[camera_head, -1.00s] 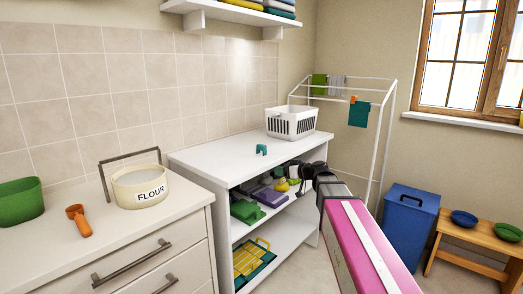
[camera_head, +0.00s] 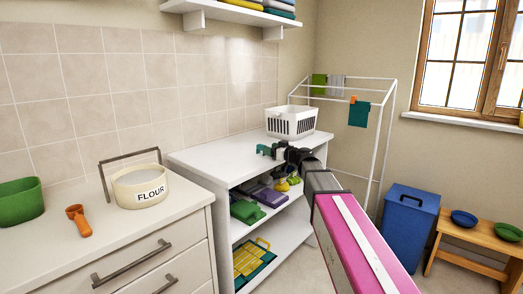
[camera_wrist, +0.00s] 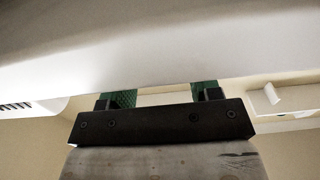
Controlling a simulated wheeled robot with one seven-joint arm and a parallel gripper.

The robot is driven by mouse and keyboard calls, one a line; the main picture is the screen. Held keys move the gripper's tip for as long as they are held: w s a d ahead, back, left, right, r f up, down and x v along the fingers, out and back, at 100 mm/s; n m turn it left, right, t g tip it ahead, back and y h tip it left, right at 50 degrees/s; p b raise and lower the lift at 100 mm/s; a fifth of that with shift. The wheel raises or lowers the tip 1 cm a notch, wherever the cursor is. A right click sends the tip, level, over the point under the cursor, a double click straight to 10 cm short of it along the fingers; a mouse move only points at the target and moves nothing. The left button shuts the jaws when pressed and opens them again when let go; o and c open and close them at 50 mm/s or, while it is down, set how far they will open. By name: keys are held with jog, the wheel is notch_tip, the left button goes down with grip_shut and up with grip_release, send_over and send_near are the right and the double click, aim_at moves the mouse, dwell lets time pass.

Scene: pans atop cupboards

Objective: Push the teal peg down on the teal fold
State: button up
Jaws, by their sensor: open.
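The teal peg (camera_head: 262,149) is a small arched piece on the white cupboard top. My gripper (camera_head: 274,152) is open at the cupboard's right front edge, right beside the peg. I cannot tell if they touch or if the peg is between the fingers. In the wrist view my gripper (camera_wrist: 160,97) shows two dark fingers set apart, with green textured patches beside them; I cannot tell whether these are finger pads or the peg. A teal cloth (camera_head: 358,115) hangs folded over the white drying rack, with a small orange peg at its top edge.
A white basket (camera_head: 291,122) stands at the back right of the cupboard top (camera_head: 215,153). The drying rack (camera_head: 383,140) stands beyond it, with green and grey cloths. A blue bin (camera_head: 408,225) and wooden bench (camera_head: 480,250) are at right. The cupboard top's left part is clear.

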aim_at(261, 150)
jog(key=x, duration=0.4)
jog(key=shift+w+a, duration=0.1)
jog(key=shift+w, duration=0.05)
jog(key=c, duration=1.1)
jog(key=shift+o, duration=0.2)
jog(key=shift+r, duration=0.15)
